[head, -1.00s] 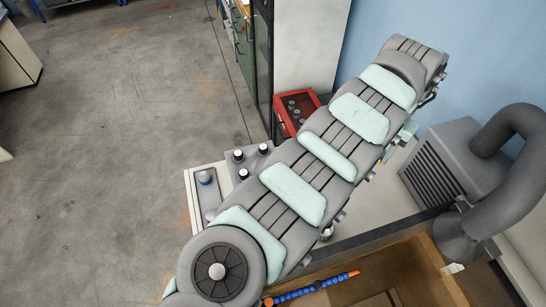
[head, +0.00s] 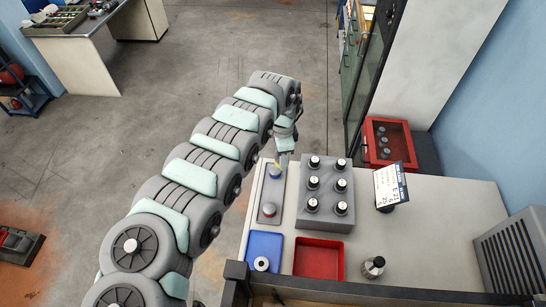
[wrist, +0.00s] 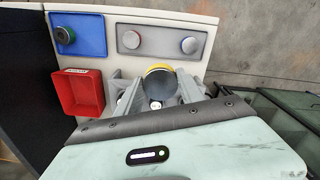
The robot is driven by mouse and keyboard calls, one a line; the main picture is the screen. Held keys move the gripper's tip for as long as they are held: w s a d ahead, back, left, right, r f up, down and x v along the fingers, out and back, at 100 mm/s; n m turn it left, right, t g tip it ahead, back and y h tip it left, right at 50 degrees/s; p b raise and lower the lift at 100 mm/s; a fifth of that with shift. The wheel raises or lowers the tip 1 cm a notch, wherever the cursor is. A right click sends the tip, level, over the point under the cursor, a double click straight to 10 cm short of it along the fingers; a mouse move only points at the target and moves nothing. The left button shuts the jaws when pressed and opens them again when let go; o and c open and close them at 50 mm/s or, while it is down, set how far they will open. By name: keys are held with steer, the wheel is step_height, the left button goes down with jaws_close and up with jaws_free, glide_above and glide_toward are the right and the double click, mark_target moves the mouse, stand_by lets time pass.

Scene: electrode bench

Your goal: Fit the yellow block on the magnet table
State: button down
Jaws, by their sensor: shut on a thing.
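The yellow block (wrist: 159,69) is a round piece with a yellow rim, and in the wrist view it sits between the two fingers of my gripper (wrist: 158,88). My gripper is shut on it. In the head view my gripper (head: 280,157) hangs at the far end of the grey plate, with a bit of yellow at its tip. The grey plate, apparently the magnet table (head: 263,194), has a red-rimmed disc (wrist: 131,39) and a blue-rimmed disc (wrist: 189,45). In the head view the yellow bit shows close to the blue-rimmed disc (head: 275,173); contact cannot be told.
A grey rack (head: 325,222) of several black-and-white bottles stands right of the plate. A blue tray (head: 255,245) holding a round piece and a red tray (head: 318,262) lie nearer. A sign (head: 390,183) and a bottle (head: 373,267) stand to the right.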

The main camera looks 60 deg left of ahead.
step_height(320, 180, up, 6)
steer(key=s+a+p, duration=0.1)
steer(key=s+p, duration=0.1)
steer(key=shift+s+a, duration=0.25)
steer(key=shift+a, duration=0.05)
steer(key=shift+f, duration=0.1)
stand_by(0.4)
